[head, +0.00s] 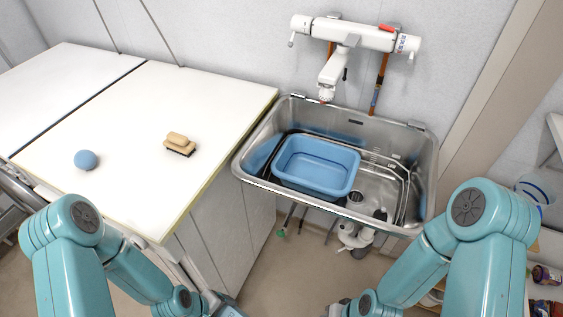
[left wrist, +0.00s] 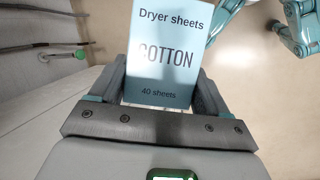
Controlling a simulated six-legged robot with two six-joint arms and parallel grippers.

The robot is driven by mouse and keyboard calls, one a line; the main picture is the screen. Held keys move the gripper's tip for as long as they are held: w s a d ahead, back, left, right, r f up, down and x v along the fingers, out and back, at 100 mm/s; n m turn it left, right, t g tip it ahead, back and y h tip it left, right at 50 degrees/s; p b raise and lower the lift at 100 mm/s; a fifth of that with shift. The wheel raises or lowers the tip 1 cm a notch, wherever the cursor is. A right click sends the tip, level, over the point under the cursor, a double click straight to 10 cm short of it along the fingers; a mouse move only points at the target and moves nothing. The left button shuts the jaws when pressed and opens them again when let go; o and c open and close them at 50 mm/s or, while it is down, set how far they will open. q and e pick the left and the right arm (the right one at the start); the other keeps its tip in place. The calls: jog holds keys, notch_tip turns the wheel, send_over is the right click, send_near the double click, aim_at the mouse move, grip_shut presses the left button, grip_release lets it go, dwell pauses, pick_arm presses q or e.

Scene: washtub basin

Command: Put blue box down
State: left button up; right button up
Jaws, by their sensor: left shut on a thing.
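The blue box (left wrist: 160,50) is a light blue carton printed "Dryer sheets COTTON 40 sheets". It fills the upper middle of the left wrist view. My left gripper (left wrist: 158,82) is shut on it, with one finger on each side. In the head view, a small blue corner of the box (head: 230,311) shows at the bottom edge, beside my left gripper (head: 213,302). Most of the box is out of that view. My right gripper (head: 338,309) is only partly in view at the bottom edge, and its fingers cannot be made out.
A white counter (head: 100,190) at the left holds a blue ball (head: 86,160) and a wooden brush (head: 180,144), with much bare surface around them. A steel sink (head: 425,170) holds a blue basin (head: 318,168). A white tap (head: 345,45) hangs above it. Pipes run under the sink.

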aim_at(232, 315)
pick_arm(q)
jog(key=d+r+m+p, duration=0.1)
jog(key=r+m, duration=0.1)
jog(key=r, duration=0.1)
jog(key=d+r+m+p, duration=0.1)
jog(key=r+p, duration=0.1)
jog(key=r, duration=0.1)
jog(key=d+r+m+p, duration=0.1)
jog(key=r+m+p, duration=0.1)
jog(key=r, duration=0.1)
jog(key=shift+s+d+r+m+g, duration=0.2)
jog(key=shift+r+m+g, duration=0.1)
jog(key=shift+g, duration=0.1)
notch_tip(232, 315, up, 10)
jog(key=w+d+m+g+p, duration=0.2)
jog(key=d+m+p, duration=0.15)
jog(key=m, duration=0.65)
jog(key=w+a+r+n+t, duration=0.1)
jog(key=w+a+r, duration=0.3)
jog(key=r, duration=0.5)
jog(key=w+a+r+n+t, duration=0.1)
jog(key=w+a+r+n, duration=0.3)
jog(key=w+r, duration=0.5)
jog(key=shift+a, duration=0.45)
